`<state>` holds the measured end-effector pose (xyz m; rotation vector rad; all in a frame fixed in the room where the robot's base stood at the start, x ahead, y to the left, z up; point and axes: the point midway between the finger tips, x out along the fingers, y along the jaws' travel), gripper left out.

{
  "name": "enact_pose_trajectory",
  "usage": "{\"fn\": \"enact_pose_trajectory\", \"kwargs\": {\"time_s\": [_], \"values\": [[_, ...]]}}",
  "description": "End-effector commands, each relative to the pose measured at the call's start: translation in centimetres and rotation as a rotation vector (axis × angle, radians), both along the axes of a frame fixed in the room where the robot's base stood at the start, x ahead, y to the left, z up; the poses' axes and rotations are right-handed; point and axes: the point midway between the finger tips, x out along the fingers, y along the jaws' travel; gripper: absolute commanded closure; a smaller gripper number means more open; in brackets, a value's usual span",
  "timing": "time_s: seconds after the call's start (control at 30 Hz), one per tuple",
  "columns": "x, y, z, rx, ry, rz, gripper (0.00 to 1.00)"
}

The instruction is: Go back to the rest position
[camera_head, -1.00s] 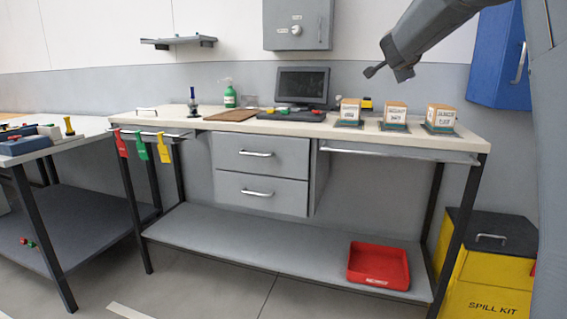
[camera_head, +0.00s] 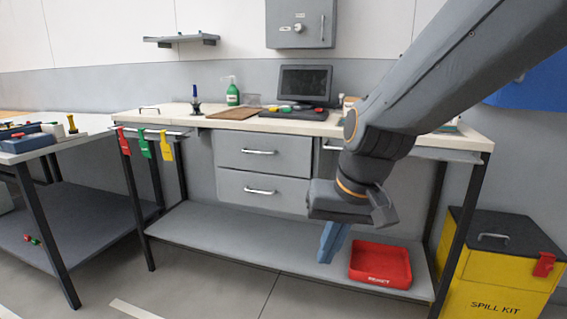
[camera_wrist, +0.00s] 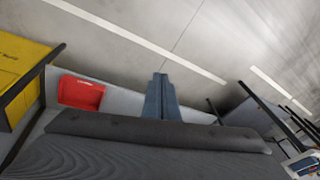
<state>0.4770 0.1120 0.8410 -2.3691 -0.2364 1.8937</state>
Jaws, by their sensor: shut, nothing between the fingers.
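My gripper (camera_head: 333,243) hangs in front of the workbench in the head view, its blue-grey fingers pointing down. The fingers are shut with nothing between them. They also show at the middle of the wrist view (camera_wrist: 160,95), pointing toward the floor. The fingers appear just left of the red tray (camera_head: 379,263) in the head view; how far they stand from the lower shelf is hard to tell. My arm hides part of the workbench's right side and most of the boxes on it.
The workbench (camera_head: 225,125) carries a monitor (camera_head: 305,83), a green bottle (camera_head: 232,95) and a brown board (camera_head: 234,113). Its lower shelf (camera_head: 230,235) is mostly bare. A yellow spill kit bin (camera_head: 490,270) stands at the right. The floor in front is clear.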

Motion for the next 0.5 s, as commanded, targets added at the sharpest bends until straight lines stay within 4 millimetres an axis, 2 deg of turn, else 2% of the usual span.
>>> {"fn": "enact_pose_trajectory", "kwargs": {"time_s": [0.03, 0.1, 0.27, 0.3, 0.5], "values": [[-2.3, -0.3, -0.9, -0.028, 0.039, 0.038, 1.00], [-5.3, -1.0, -2.0, -0.068, 0.093, 0.088, 1.00], [-11.5, -2.9, -4.0, -0.156, 0.207, 0.189, 1.00], [-11.1, -3.2, -3.1, -0.154, 0.206, 0.171, 1.00], [-10.7, -4.8, -1.1, -0.158, 0.208, 0.118, 1.00]]}}
